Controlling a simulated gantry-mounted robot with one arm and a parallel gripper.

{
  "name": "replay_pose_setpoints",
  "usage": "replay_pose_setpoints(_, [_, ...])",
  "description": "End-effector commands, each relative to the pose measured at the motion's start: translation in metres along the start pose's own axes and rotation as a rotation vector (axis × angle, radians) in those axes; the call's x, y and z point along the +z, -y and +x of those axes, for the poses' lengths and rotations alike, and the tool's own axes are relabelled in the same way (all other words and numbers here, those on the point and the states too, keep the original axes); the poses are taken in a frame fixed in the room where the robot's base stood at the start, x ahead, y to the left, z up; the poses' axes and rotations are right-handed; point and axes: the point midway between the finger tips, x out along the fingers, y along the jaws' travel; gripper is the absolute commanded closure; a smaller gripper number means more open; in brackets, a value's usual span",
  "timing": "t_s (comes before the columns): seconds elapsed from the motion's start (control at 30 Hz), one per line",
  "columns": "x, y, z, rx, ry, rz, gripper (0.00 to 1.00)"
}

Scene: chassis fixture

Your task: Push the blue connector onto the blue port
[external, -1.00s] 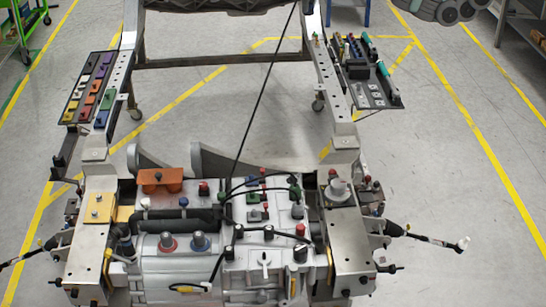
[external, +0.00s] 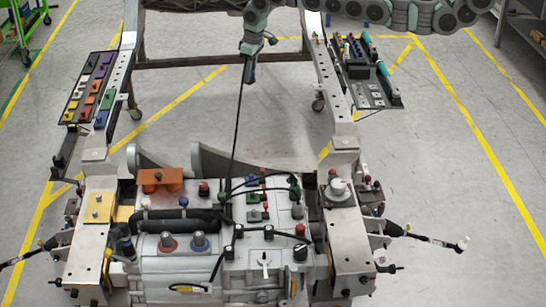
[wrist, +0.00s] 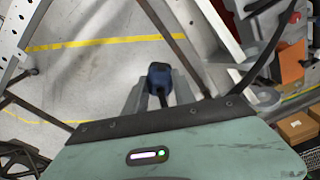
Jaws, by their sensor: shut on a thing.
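My gripper (external: 250,72) hangs in the upper middle of the external view, above the open floor behind the engine block. In the wrist view its fingers (wrist: 158,92) are shut on the blue connector (wrist: 159,74), a dark blue block at the fingertips. A black cable (external: 238,120) runs from the gripper down to the engine block. The connector itself is too small to make out in the external view. Several small blue parts sit on the block, among them a blue-ringed terminal (external: 200,241) and a blue cap (external: 183,201); I cannot tell which is the blue port.
The grey engine block (external: 160,268) stands between two metal rails. A tray of coloured parts (external: 75,97) is beside the left rail and a dark tray (external: 375,95) beside the right. A crossbar (external: 190,62) spans the back. The floor between the rails is clear.

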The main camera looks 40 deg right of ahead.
Motion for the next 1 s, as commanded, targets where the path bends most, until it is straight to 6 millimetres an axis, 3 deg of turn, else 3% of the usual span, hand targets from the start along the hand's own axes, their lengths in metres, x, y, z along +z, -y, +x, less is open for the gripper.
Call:
replay_pose_setpoints(0.03, [0.006, 0.029, 0.012, -0.002, 0.005, -0.038, 1.00])
replay_pose_setpoints(0.1, [0.015, 0.067, 0.029, -0.009, 0.007, -0.083, 1.00])
replay_pose_setpoints(0.3, [0.057, 0.164, 0.078, -0.022, 0.009, -0.197, 1.00])
replay_pose_setpoints(0.5, [0.101, 0.229, 0.111, -0.032, 0.006, -0.269, 1.00])
replay_pose_setpoints(0.7, [0.121, 0.254, 0.125, -0.037, 0.002, -0.296, 1.00])
replay_pose_setpoints(1.0, [0.124, 0.257, 0.141, -0.038, 0.001, -0.297, 1.00])
